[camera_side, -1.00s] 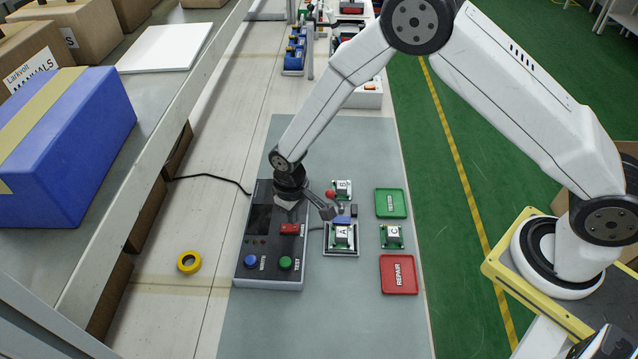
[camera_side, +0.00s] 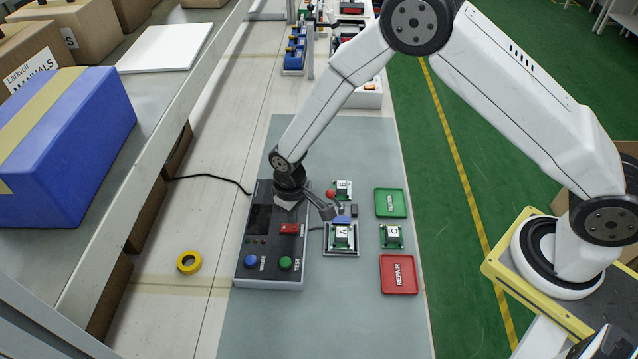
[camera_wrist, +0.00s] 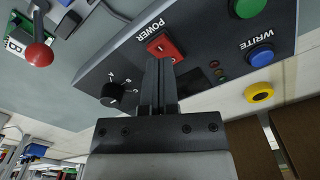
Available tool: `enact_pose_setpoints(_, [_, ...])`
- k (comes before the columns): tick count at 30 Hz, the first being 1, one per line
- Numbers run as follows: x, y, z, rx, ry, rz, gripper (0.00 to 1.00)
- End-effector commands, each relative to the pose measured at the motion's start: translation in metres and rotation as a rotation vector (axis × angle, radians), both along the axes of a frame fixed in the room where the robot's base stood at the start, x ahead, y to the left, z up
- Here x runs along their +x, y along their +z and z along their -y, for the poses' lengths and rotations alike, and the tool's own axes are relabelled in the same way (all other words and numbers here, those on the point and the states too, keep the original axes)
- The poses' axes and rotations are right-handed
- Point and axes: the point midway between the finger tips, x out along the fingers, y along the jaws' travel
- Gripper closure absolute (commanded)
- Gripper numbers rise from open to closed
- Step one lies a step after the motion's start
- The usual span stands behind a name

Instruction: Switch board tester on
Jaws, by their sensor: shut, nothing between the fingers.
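The board tester (camera_side: 269,274) is a dark grey box on the grey mat. Its red POWER rocker switch (camera_side: 290,229) also shows in the wrist view (camera_wrist: 166,46). My gripper (camera_wrist: 160,61) is shut and empty, its fingertips at the near edge of the switch in the wrist view. I cannot tell whether they touch it. In the side view my wrist is over the tester's far part and the fingertips are hard to make out. The tester's screen (camera_side: 258,218) looks dark. The blue WRITE button (camera_side: 250,261) and green TEST button (camera_side: 285,263) are at the front.
A black dial (camera_wrist: 112,95) is beside the switch. A red-knobbed lever (camera_wrist: 39,54) and boards A (camera_side: 341,238), B (camera_side: 343,187) and C (camera_side: 391,236) lie to the right, with the green tray (camera_side: 391,215) and red REPAIR tray (camera_side: 399,287). Yellow tape (camera_side: 181,261) lies left.

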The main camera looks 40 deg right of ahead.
Motion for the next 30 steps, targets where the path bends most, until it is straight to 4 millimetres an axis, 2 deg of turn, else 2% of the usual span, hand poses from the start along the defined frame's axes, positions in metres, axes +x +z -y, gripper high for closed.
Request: enact_pose_setpoints(30, [0.0,-0.011,0.0,0.0,0.0,0.0,1.0])
